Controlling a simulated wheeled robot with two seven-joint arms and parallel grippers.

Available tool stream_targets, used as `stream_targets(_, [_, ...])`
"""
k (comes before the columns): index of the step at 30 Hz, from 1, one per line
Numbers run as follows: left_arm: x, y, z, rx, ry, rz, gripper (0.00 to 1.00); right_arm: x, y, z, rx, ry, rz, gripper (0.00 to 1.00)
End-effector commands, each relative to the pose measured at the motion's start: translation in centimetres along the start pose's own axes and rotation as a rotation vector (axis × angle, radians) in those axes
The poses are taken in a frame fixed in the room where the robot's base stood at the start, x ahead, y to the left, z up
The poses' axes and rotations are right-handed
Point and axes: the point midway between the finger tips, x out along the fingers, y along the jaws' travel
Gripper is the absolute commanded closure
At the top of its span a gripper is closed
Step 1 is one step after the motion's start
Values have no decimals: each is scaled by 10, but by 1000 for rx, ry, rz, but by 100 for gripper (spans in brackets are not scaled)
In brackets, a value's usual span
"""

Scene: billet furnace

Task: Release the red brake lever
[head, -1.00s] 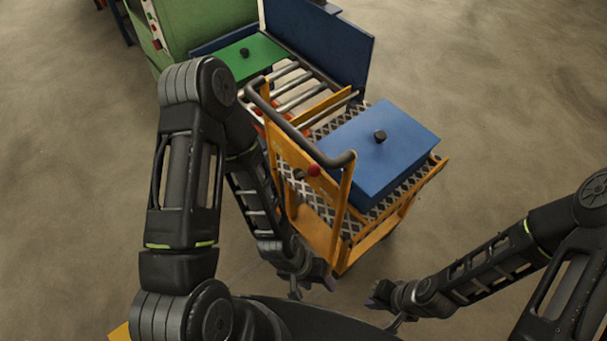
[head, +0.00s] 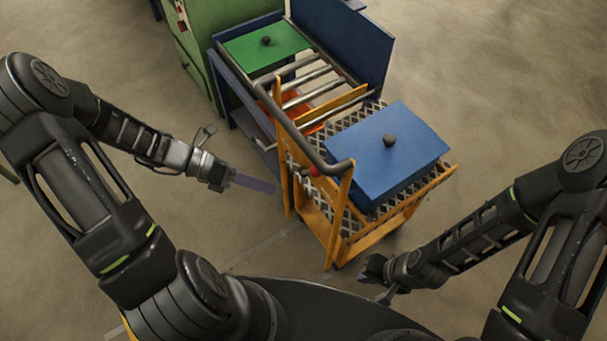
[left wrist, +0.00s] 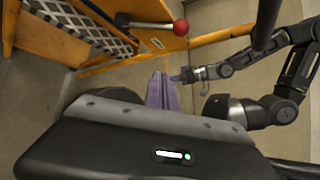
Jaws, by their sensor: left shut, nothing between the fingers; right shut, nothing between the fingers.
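The brake lever is a metal rod (left wrist: 150,24) with a red ball knob (left wrist: 181,28), on the yellow cart's near end. In the head view the red knob (head: 314,171) shows partly, just below the cart's dark push handle (head: 292,124). My left gripper (head: 268,188) is shut and empty, pointing right towards the cart, a short way left of the knob and apart from it. Its purple fingers (left wrist: 160,92) show in the left wrist view, below the knob. My right gripper (head: 368,270) is shut and empty, low in front of the cart.
The yellow cart (head: 337,228) carries a blue block (head: 378,158) with a black knob. Behind it stand a roller table (head: 312,85), a green plate (head: 255,48), a blue panel (head: 345,38) and a green cabinet (head: 205,25). Floor to the right is clear.

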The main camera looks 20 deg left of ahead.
Motion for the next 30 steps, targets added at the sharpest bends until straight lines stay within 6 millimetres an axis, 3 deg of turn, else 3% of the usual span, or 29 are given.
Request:
stream_targets(5, [-1,-25,9,-182,-27,-107,100,0,0,0,0,-1,0,100])
stream_targets(20, [2,-26,8,-214,-22,-110,100,0,0,0,0,-1,0,100])
stream_targets(26, [20,-28,9,-213,-20,-112,100,-2,-1,0,0,-1,0,100])
stream_targets(30, [42,-31,9,-215,-20,-113,100,-4,-2,0,0,-1,0,100])
